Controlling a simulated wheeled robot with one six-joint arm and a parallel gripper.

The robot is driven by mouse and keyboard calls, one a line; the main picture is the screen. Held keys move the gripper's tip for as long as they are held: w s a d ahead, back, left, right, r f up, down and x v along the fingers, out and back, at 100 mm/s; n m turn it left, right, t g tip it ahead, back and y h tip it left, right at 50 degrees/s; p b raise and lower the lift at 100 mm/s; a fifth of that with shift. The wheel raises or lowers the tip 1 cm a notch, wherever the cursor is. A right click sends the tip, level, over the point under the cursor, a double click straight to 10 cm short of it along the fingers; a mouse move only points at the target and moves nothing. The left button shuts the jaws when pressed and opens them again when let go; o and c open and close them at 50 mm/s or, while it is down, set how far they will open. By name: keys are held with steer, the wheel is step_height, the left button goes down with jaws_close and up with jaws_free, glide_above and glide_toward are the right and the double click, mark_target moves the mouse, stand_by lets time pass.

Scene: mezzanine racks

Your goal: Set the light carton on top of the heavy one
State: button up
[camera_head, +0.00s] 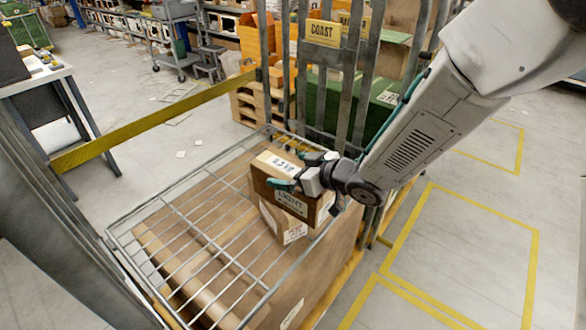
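The light carton (291,200) is a small brown box with a white label reading LIGHT on its front face and another label on top. My gripper (298,171) has its teal fingers on the near and far sides of this carton, close against it, and looks shut on it. A second brown carton (270,220) with a white label shows directly below, mostly hidden by the light one. The two look touching or nearly so; I cannot tell if a small gap is left. The word on the lower carton's label is too small to read.
A wire-mesh shelf (180,238) spreads left of the cartons, largely bare, over a big brown box (318,272). A yellow bar (150,125) crosses at left. Yellow-marked floor at right is clear.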

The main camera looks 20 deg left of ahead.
steer(key=shift+d+r, duration=0.15)
steer(key=shift+r, duration=0.05)
steer(key=v, duration=1.1)
steer(key=shift+d+r, duration=0.2)
steer(key=shift+d, duration=0.05)
steer(key=w+d+r+m+t+h, duration=0.2)
steer(key=w+d+r+h, duration=0.15)
steer(key=d, duration=0.35)
steer(key=w+d+r+m+t+h, duration=0.2)
steer(key=d+m+h, duration=0.15)
steer(key=d, duration=0.35)
steer(key=s+d+r+m+h, duration=0.1)
steer(key=s+d+h, duration=0.1)
steer(key=d, duration=0.4)
steer(key=s+d+r+m+h, duration=0.2)
steer(key=d+h, duration=0.1)
steer(key=d, duration=0.2)
steer(key=s+d+r+m+g, duration=0.1)
steer(key=s+d+m+g, duration=0.1)
steer(key=s, duration=0.9)
steer(key=s+d+r+m+g, duration=0.2)
steer(key=s+d+g, duration=0.3)
steer(key=s, duration=0.7)
steer(key=shift+s+m+g+h, duration=0.2)
steer(key=shift+m+g+h, duration=0.1)
steer(key=shift+m+g, duration=0.3)
